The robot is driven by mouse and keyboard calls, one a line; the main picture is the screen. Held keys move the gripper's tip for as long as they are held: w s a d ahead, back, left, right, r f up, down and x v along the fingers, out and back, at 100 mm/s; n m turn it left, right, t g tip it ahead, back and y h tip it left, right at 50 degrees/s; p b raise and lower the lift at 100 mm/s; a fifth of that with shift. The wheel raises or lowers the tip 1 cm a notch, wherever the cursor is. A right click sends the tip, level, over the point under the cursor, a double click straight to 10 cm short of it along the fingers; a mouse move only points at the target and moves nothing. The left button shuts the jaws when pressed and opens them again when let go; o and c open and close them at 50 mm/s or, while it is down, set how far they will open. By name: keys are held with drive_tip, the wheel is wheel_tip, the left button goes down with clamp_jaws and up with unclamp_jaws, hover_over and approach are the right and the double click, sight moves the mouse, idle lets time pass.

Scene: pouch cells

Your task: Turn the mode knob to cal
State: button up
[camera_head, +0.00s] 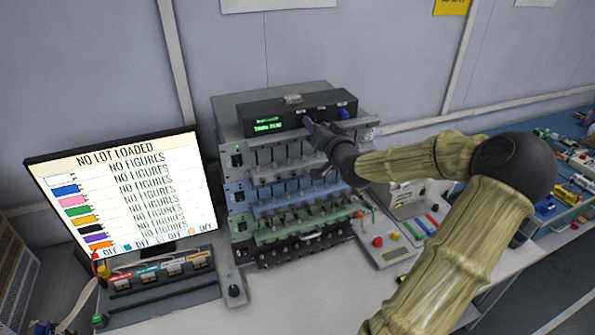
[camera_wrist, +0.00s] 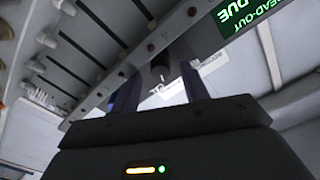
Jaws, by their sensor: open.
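The black instrument box (camera_head: 290,108) with a green lit read-out (camera_head: 268,125) sits on top of the rack. My gripper (camera_head: 308,122) is at its front face, just right of the read-out. In the wrist view my gripper (camera_wrist: 160,88) is open, with its two fingers apart and pointing at the panel. A small dark knob (camera_wrist: 160,73) shows between the fingers, with white label marks beside it. I cannot tell whether the fingers touch it. Its pointer setting is not readable. In the head view my gripper hides the knob.
Below the box are stacked rack rows (camera_head: 285,190) with several clips. A monitor (camera_head: 125,195) stands at the left. A blue part (camera_head: 344,113) sits on the box's right face.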

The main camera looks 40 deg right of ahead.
drive_tip(key=s+a+n+p, duration=0.1)
drive_tip(key=s+a+n, duration=0.1)
drive_tip(key=s, duration=0.6)
drive_tip(key=s+a+n, duration=0.2)
drive_tip(key=s, duration=0.7)
drive_tip(key=w+a+f+n+g+y+b, duration=0.1)
drive_tip(key=w+a+f+g, duration=0.2)
drive_tip(key=a+f, duration=0.15)
drive_tip(key=w+a+f+n+g+y, duration=0.1)
drive_tip(key=w+a+f+g, duration=0.15)
drive_tip(key=f, duration=0.35)
drive_tip(key=s+a+f+n+g+y+b, duration=0.1)
drive_tip(key=a+f+g, duration=0.4)
drive_tip(key=a, duration=0.6)
drive_tip(key=shift+s+f, duration=0.2)
drive_tip(key=shift+s, duration=0.05)
idle(0.5)
drive_tip(key=shift+a, duration=0.2)
